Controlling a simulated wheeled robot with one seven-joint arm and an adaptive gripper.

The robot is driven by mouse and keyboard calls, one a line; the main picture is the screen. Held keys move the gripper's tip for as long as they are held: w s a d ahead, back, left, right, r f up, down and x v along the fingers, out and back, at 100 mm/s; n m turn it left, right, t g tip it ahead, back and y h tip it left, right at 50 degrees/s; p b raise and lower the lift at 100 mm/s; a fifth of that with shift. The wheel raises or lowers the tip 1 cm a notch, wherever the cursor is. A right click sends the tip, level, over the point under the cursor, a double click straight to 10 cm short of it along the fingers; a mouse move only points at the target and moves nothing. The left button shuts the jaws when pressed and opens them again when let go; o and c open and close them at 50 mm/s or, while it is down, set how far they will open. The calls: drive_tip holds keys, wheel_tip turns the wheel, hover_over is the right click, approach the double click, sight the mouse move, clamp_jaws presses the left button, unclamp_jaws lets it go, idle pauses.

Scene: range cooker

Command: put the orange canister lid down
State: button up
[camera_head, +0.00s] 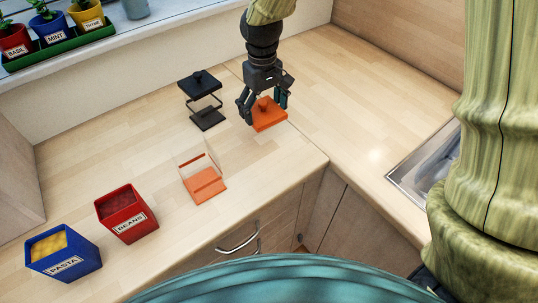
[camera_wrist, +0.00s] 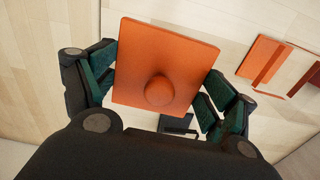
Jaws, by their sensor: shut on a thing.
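The orange canister lid (camera_head: 269,117) is a flat square with a round knob on top. My gripper (camera_head: 264,101) is shut on it, with one finger at each side. In the wrist view the lid (camera_wrist: 165,62) sits between the two green-padded fingers (camera_wrist: 160,88), knob toward the camera. Whether the lid touches the counter or hangs just above it, I cannot tell. The clear canister with an orange base (camera_head: 205,182) stands without a lid on the counter, left of and nearer than my gripper. Part of it shows at the right of the wrist view (camera_wrist: 272,62).
A clear canister with black lid and base (camera_head: 203,98) stands left of my gripper. Open red BEANS (camera_head: 128,214) and blue PASTA (camera_head: 64,253) canisters stand at front left. A sink (camera_head: 428,165) is at right. The counter (camera_head: 345,100) right of my gripper is clear.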

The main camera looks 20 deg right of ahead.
hover_over(269, 154)
drive_tip(key=f, duration=0.1)
drive_tip(key=shift+n, duration=0.4)
drive_tip(key=shift+f+p, duration=0.9)
drive_tip(key=shift+f, duration=3.9)
drive_tip(key=shift+s+f, duration=0.1)
drive_tip(key=o, duration=0.8)
drive_tip(key=shift+r+b, duration=1.25)
drive_tip(key=shift+r, duration=4.85)
